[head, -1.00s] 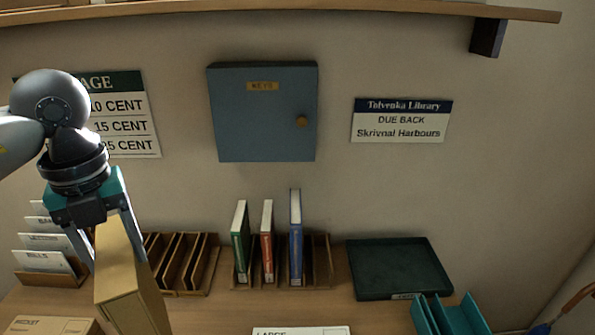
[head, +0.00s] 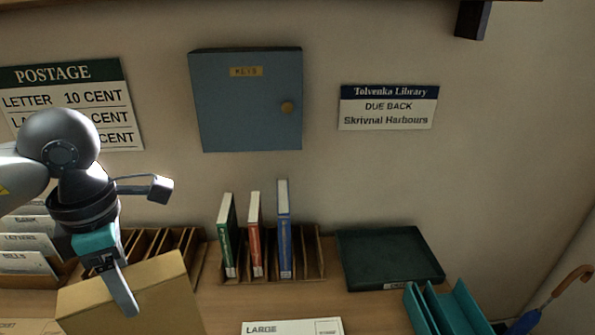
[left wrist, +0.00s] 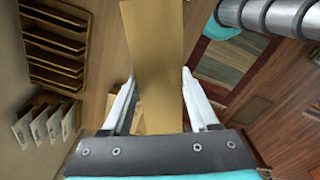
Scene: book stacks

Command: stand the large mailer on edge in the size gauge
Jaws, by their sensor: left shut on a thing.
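My left gripper (head: 125,296) is at the lower left of the head view, shut on a tan, box-like mailer (head: 165,290). One finger lies across the mailer's near face; the other is hidden behind it. The mailer is tilted, and its bottom is cut off by the frame. In the left wrist view the tan mailer (left wrist: 155,40) passes between the two fingers (left wrist: 160,95). A teal slotted holder (head: 450,308), possibly the size gauge, stands empty at the lower right, well apart from the mailer. My right gripper is not in view.
A white piece marked LARGE (head: 290,327) lies at the front. A wooden rack holds three books (head: 254,235). A dark green tray (head: 390,258) sits right of it. Empty wooden slots (head: 185,245) and a letter sorter (head: 28,265) are at left. An umbrella (head: 555,295) is far right.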

